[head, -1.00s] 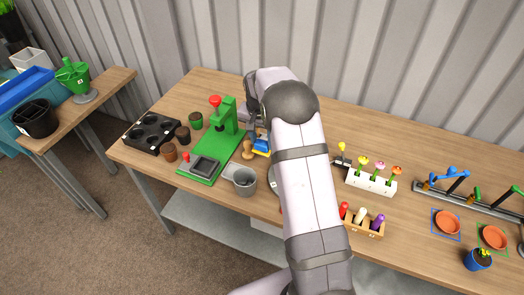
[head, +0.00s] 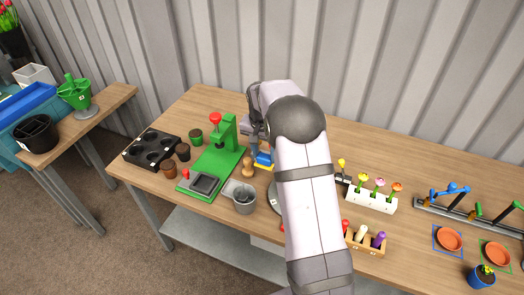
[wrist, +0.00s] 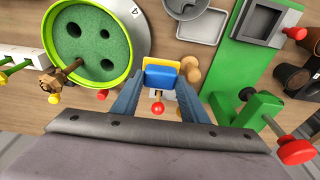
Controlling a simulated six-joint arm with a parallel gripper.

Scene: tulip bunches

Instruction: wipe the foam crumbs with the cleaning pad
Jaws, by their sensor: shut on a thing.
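My gripper (wrist: 160,86) is shut on the cleaning pad (wrist: 160,76), a blue block with a yellow layer, at the upper middle of the wrist view. In the head view the pad (head: 263,159) shows beside the wooden stamp-like piece, low by the tabletop. I cannot tell whether it touches the table. My gripper is mostly hidden there behind my arm. No foam crumbs can be made out in either view. Green foam with holes (wrist: 72,40) fills a round green-rimmed container left of the pad in the wrist view.
A wooden knobbed piece (head: 248,167) stands close to the pad. The green press (head: 213,160) and grey cup (head: 244,198) are to its left and front. A white flower rack (head: 370,200) and wooden holder (head: 366,243) stand to the right. My arm hides the table's middle.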

